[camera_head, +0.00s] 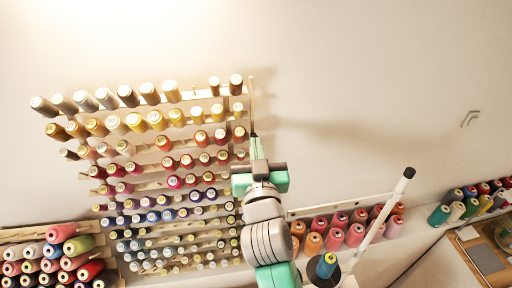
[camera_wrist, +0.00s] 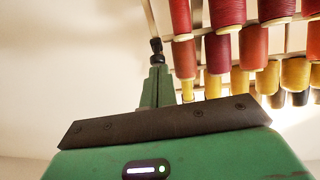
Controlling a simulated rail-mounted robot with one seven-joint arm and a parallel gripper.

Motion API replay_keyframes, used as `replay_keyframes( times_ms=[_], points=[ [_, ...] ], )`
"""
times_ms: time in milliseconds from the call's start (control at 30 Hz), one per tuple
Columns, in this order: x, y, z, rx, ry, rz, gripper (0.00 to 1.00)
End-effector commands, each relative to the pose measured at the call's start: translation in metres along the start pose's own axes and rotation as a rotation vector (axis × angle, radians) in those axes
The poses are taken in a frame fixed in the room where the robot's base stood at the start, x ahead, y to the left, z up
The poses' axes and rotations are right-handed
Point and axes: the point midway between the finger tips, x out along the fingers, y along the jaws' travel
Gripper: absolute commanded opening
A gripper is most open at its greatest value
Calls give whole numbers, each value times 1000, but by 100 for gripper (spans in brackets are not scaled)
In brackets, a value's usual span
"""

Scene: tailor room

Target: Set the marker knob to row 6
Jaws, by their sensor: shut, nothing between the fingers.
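The marker knob (camera_wrist: 156,44) is a small black piece on a thin pale rod (camera_head: 252,95). The rod runs vertically along the right side of the thread rack (camera_head: 190,96). My gripper (camera_wrist: 157,65) is green and its fingers are together, with nothing seen between them. In the wrist view its tips are right at the knob; I cannot tell whether they touch it. In the head view my gripper (camera_head: 254,142) is at the rack's right edge, near the yellow-to-red spool rows, and the knob there is too small to make out clearly.
Spools of thread (camera_wrist: 225,50) stand close beside my fingers in the wrist view. Large cones (camera_head: 335,238) line a shelf to the right of my arm.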

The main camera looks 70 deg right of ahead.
Motion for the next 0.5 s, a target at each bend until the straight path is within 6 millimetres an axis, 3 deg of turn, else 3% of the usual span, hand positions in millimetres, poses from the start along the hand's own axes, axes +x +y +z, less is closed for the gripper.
replay_keyframes(
  times_ms=[500],
  points=[
    [-29,0,123,0,-2,-1,0]
  ],
)
